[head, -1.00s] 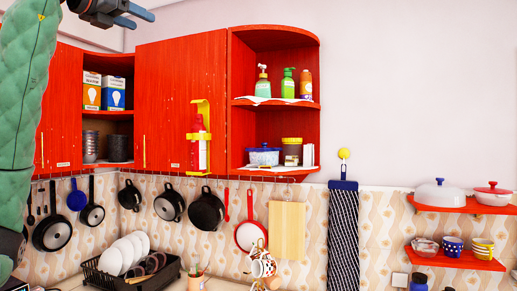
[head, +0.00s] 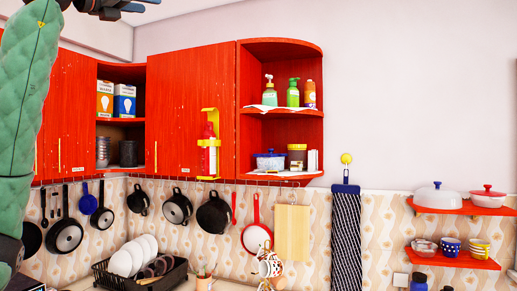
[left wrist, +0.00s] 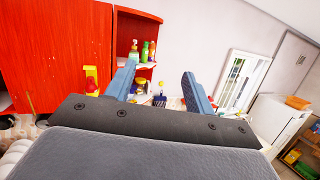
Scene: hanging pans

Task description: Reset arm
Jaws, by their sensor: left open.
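My left arm comes in from the left in the head view, with a green padded sleeve. My left gripper (head: 122,8) is at the top left edge, partly cut off, high in front of the red cabinets. In the left wrist view my left gripper (left wrist: 158,88) shows two blue-grey fingers spread apart with nothing between them. Several pans hang from a rail under the cabinets, among them a black pan (head: 66,236), a black pot (head: 213,214) and a red pan (head: 256,237). My right gripper is in neither view.
Red cabinets (head: 188,120) fill the upper left, with bottles on an open shelf (head: 284,112). A black dish rack (head: 165,279) with white plates stands below. Red wall shelves (head: 455,260) hold pots at right. The upper right wall is bare.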

